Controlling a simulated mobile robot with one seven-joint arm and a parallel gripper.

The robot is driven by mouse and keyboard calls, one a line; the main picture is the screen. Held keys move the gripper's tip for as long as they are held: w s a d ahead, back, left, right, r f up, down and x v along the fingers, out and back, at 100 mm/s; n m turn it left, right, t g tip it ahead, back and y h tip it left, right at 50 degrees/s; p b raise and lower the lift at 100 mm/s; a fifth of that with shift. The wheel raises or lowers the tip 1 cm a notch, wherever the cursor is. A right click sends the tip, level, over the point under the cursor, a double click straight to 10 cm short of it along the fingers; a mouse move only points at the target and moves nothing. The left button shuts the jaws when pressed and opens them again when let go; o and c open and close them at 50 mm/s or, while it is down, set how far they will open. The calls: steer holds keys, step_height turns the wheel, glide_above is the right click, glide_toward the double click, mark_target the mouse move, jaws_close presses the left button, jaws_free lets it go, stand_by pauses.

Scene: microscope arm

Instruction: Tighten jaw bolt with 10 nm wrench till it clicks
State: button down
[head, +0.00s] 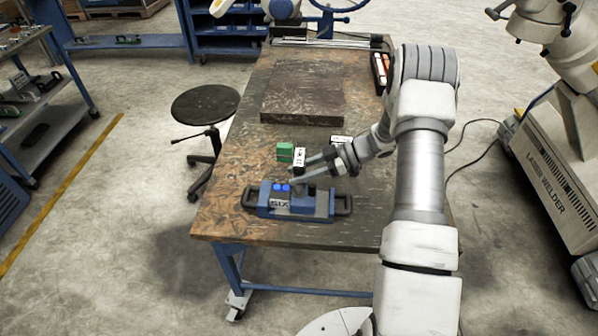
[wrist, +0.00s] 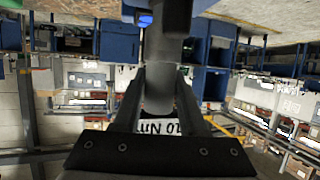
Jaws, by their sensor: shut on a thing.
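The blue jaw fixture (head: 320,207) lies on the workbench, with black handles at both ends and bright blue round parts (head: 281,187) on its top left. My gripper (head: 307,165) is just above and behind the fixture, its fingers pointing left. In the wrist view my gripper (wrist: 160,88) is shut on the dark grey wrench shaft (wrist: 160,70), which stands between the fingers. A white label (wrist: 158,127), partly hidden, seems to read 10 Nm. A white label also shows in the head view (head: 300,157). I cannot tell whether the wrench is seated on the jaw bolt.
A green block (head: 286,152) stands just left of the label. Another white label (head: 338,140) shows behind my gripper. A dark plate (head: 302,100) lies farther back on the workbench (head: 240,215). A stool (head: 205,105) stands left, a laser welder (head: 560,180) right. The bench's front left is clear.

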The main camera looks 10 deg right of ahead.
steer(key=shift+f+b, duration=0.5)
steer(key=shift+f, duration=0.45)
steer(key=m+t+p, duration=0.1)
steer(key=m+t, duration=0.1)
steer(key=shift+r+t+h, duration=0.15)
steer(key=shift+t+h, duration=0.15)
steer(key=shift+t, duration=0.1)
steer(key=shift+m+t+h+p, duration=0.3)
steer(key=shift+m+t, duration=0.6)
steer(key=shift+m, duration=0.1)
steer(key=shift+f+m+t+h+b, duration=0.25)
steer(key=shift+m+t+h, duration=0.45)
steer(key=shift+m+t, duration=0.4)
steer(key=shift+w+r+n+g+y, duration=0.1)
steer(key=shift+r+n+g+y, duration=0.15)
steer(key=shift+n+g, duration=0.25)
steer(key=shift+p, duration=0.35)
